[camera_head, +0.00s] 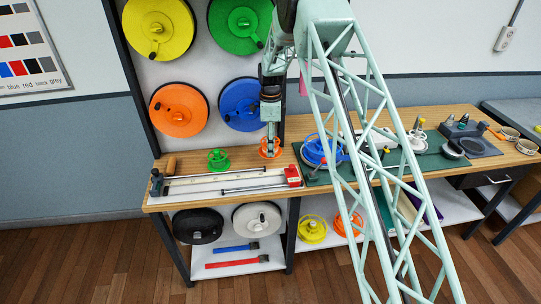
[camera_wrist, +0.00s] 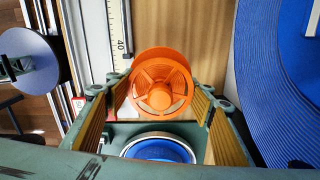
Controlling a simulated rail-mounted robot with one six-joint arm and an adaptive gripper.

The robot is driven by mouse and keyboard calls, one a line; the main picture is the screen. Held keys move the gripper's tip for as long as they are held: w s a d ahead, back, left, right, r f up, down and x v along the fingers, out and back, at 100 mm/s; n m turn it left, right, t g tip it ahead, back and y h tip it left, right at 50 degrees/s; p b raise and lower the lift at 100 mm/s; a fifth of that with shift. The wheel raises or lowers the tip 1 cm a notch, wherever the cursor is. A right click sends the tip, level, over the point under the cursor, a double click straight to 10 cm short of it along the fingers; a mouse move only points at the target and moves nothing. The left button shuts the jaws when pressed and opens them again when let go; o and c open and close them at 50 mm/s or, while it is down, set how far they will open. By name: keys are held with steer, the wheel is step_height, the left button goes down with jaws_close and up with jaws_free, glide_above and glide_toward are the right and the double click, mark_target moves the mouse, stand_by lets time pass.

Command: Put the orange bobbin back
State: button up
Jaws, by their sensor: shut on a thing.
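The orange bobbin (camera_wrist: 161,84) is a small spoked spool. In the wrist view it sits between the two fingers of my gripper (camera_wrist: 160,112), with its open spoked face toward the camera. In the head view my gripper (camera_head: 270,140) points down at the bench, just right of the green bobbin, and the orange bobbin (camera_head: 270,151) is at its fingertips. My gripper is shut on it. I cannot tell whether the bobbin touches the wooden bench top (camera_head: 400,119). Another orange bobbin (camera_head: 347,223) is on the lower shelf beside a yellow bobbin (camera_head: 312,230).
A green bobbin (camera_head: 218,160) stands behind the measuring board (camera_head: 208,186) with its red block (camera_head: 293,176). A blue bobbin (camera_head: 319,152) is on the green mat at right. Large yellow, green, orange (camera_head: 178,110) and blue reels (camera_head: 238,104) hang on the wall close behind my gripper.

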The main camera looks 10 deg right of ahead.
mark_target(271, 161)
steer(key=shift+f, duration=1)
steer(key=shift+f, duration=1.5)
steer(key=shift+w+f, duration=0.25)
steer(key=shift+f, duration=0.2)
steer(key=shift+f, duration=0.15)
steer(key=o, duration=0.7)
steer(key=shift+r, duration=6.2)
